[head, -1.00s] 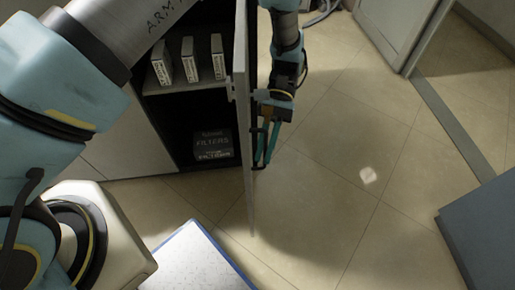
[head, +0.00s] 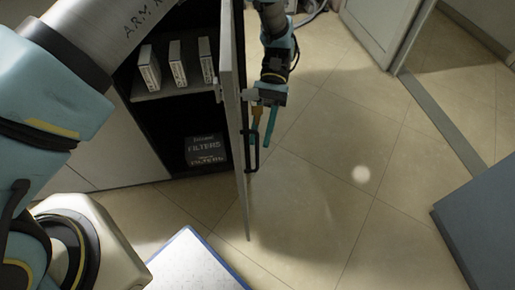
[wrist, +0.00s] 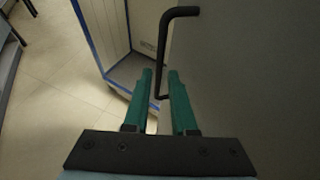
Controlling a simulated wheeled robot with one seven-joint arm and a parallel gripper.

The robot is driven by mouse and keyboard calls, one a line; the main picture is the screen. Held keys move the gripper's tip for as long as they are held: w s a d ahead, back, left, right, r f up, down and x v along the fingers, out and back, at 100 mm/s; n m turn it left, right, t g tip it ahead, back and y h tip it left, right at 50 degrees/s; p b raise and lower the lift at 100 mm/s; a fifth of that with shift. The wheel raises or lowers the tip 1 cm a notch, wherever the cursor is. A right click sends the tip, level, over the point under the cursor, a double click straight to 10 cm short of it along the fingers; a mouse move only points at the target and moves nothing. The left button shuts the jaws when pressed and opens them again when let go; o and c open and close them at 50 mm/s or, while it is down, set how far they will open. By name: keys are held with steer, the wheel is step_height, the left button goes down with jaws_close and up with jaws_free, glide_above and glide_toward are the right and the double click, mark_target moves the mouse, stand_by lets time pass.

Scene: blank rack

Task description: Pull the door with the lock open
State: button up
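The grey cabinet door (head: 231,60) stands swung out, seen nearly edge-on in the head view. A small metal lock part (head: 217,90) shows at its edge. Its black bar handle (head: 250,160) is on the right face; in the wrist view the handle (wrist: 163,45) rises past my fingertips. My gripper (head: 262,147) is on the handle side of the door, its green fingers apart. In the wrist view the gap between the fingertips (wrist: 160,72) is plain and the handle's lower part lines up with it. Whether the fingers touch the handle I cannot tell.
The open cabinet holds white boxes (head: 176,64) on a shelf (head: 160,92) and a dark filters box (head: 206,152) below. A blue-edged white panel (head: 192,264) lies at the bottom. A grey-blue block (head: 482,220) is at right. Tiled floor (head: 320,205) right of the door is clear.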

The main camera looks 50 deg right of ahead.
steer(key=b+v, duration=0.1)
steer(key=v, duration=0.5)
steer(key=shift+d, duration=0.15)
steer(key=shift+w+r, duration=0.1)
steer(key=shift+r, duration=0.05)
